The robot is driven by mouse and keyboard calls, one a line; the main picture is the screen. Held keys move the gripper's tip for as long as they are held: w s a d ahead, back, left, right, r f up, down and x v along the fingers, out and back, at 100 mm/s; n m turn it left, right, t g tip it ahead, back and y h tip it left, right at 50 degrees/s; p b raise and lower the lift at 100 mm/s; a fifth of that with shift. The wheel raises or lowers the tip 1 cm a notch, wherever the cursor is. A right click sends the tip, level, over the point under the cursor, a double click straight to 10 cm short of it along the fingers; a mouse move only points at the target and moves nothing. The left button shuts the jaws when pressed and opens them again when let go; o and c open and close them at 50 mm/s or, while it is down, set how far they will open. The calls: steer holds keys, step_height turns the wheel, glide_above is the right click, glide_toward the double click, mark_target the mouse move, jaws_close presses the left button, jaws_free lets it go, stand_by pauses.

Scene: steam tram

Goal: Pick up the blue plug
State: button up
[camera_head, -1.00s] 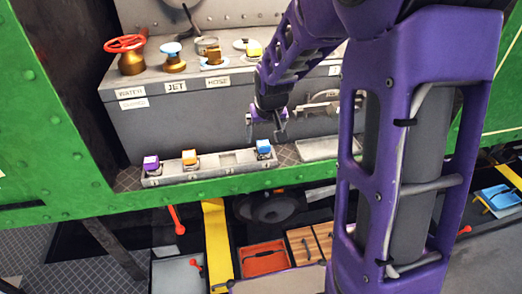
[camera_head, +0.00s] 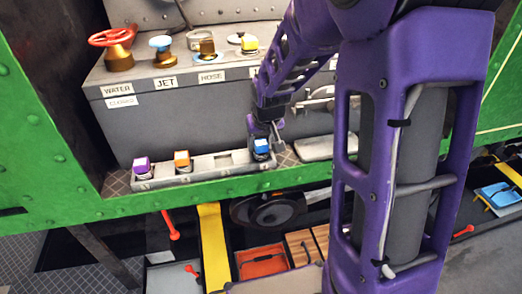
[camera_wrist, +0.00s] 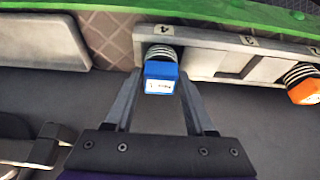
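The blue plug (camera_head: 261,146) stands at the right end of a grey rack (camera_head: 215,163) in the head view. In the wrist view the blue plug (camera_wrist: 160,77) has a blue cap with a small white label and a ribbed base in the rack. My gripper (camera_head: 268,138) is down at the plug. In the wrist view its two fingers (camera_wrist: 158,88) are apart, one on each side of the blue cap, with gaps visible between fingers and cap. An orange plug (camera_head: 182,160) and a purple plug (camera_head: 141,166) stand in the same rack to the left.
A grey chest (camera_head: 180,120) with labels and valves stands behind the rack. A green riveted beam (camera_head: 200,193) runs in front. A grey pad (camera_head: 325,147) lies right of the rack. Below are an orange tray (camera_head: 262,262) and a yellow strip (camera_head: 211,245).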

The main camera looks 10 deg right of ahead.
mark_target(261, 142)
jaws_close()
step_height(261, 142, up, 10)
steer(key=shift+r+p, duration=0.1)
steer(key=shift+p, duration=0.7)
